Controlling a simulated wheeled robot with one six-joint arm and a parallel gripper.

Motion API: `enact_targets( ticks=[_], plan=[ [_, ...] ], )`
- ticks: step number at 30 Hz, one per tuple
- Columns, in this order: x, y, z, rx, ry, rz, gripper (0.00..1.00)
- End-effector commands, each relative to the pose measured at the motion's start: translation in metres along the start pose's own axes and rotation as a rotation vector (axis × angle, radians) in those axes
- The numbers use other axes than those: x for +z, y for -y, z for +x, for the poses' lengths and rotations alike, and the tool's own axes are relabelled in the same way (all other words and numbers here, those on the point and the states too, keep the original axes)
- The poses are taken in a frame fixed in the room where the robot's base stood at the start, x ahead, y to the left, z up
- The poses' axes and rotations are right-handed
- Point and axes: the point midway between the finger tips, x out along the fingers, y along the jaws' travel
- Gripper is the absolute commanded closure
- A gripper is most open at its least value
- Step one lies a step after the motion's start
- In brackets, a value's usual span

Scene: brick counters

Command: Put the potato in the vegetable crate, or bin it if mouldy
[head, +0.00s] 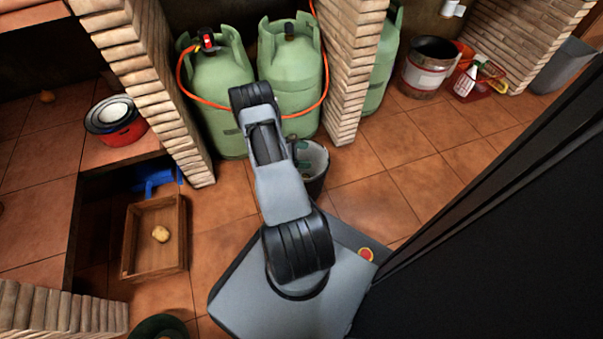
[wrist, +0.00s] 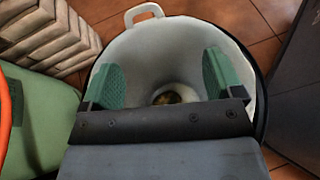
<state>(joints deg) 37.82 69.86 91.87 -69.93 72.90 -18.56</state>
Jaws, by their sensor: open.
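My gripper (wrist: 161,72) is open, its two green fingers apart and empty, pointing down into a pale bucket (wrist: 140,48) in the wrist view. At the bottom of the bucket lies a small yellowish-brown roundish thing (wrist: 168,98), partly hidden by the gripper; it looks like a potato, but mould cannot be told. In the head view the bucket (head: 314,158) stands on the floor, partly behind my arm. A wooden crate (head: 128,240) at left holds a pale potato (head: 160,234).
Green gas cylinders (head: 291,65) with an orange hose stand behind my arm, between brick pillars (head: 140,60). Open floor (head: 400,165) lies to the right.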

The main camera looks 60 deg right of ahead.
Motion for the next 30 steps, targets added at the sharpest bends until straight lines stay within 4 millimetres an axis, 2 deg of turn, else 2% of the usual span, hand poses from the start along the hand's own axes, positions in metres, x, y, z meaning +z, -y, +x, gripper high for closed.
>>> enact_targets(
  ticks=[4, 8, 21, 30],
  plan=[
    [0.0, 0.0, -0.003, 0.001, 0.0, 0.0, 0.14],
    [0.002, 0.0, -0.017, 0.003, 0.0, -0.001, 0.14],
    [0.002, 0.0, -0.103, 0.003, 0.0, 0.0, 0.14],
    [0.001, 0.0, -0.134, 0.001, 0.0, 0.0, 0.14]
  ],
)
